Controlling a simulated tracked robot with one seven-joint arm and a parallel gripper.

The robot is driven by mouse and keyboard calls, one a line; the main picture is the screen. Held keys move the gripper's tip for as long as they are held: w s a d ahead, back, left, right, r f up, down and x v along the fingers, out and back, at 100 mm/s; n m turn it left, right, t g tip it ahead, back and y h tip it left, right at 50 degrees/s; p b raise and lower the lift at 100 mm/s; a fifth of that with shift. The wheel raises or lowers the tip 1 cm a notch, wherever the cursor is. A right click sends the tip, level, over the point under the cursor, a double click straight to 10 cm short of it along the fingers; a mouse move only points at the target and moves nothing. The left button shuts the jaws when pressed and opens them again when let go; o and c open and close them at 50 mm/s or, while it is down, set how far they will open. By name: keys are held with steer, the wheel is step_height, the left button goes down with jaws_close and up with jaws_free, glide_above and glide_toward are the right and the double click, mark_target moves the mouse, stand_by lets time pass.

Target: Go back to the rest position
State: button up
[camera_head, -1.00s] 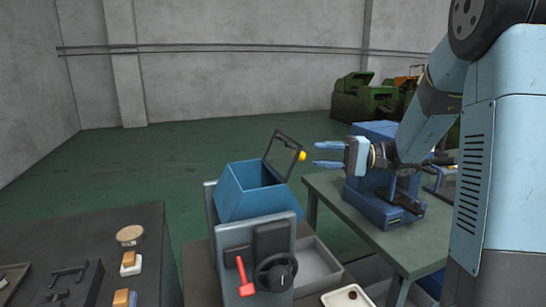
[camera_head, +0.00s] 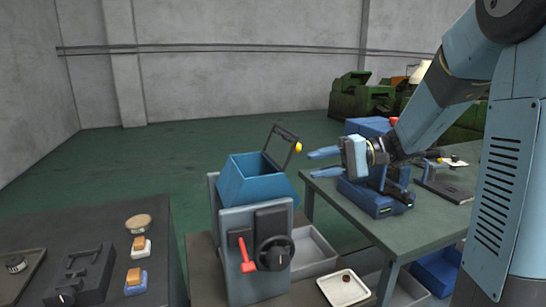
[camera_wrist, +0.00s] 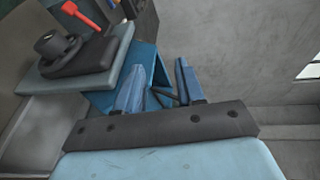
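My gripper (camera_head: 325,162) is in the head view, right of the blue machine and above the green table's left edge. Its two blue fingers are apart and point left, with nothing between them. In the wrist view the open fingers (camera_wrist: 157,85) also show, with part of the blue machine behind them. The machine (camera_head: 252,235) has a blue bin (camera_head: 255,183) on top, a raised framed lid (camera_head: 281,147) with a yellow knob, a red lever (camera_head: 246,258) and a black handwheel (camera_head: 274,253). My fingertips are apart from the lid in the head view.
A green table (camera_head: 345,215) at right carries a blue machine (camera_head: 375,198) under my arm. A dark bench (camera_head: 95,222) at left holds brushes and a round wooden-topped piece (camera_head: 138,222). A grey bin (camera_head: 314,250) and white tray (camera_head: 343,288) are low between. Open floor lies behind.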

steer(key=s+f+h, duration=0.1)
steer(key=s+h, duration=0.3)
steer(key=s, duration=0.3)
steer(key=s+d+t+h, duration=0.6)
steer(key=s+d+h, duration=0.5)
steer(key=s+d, duration=0.1)
steer(key=shift+h, duration=0.4)
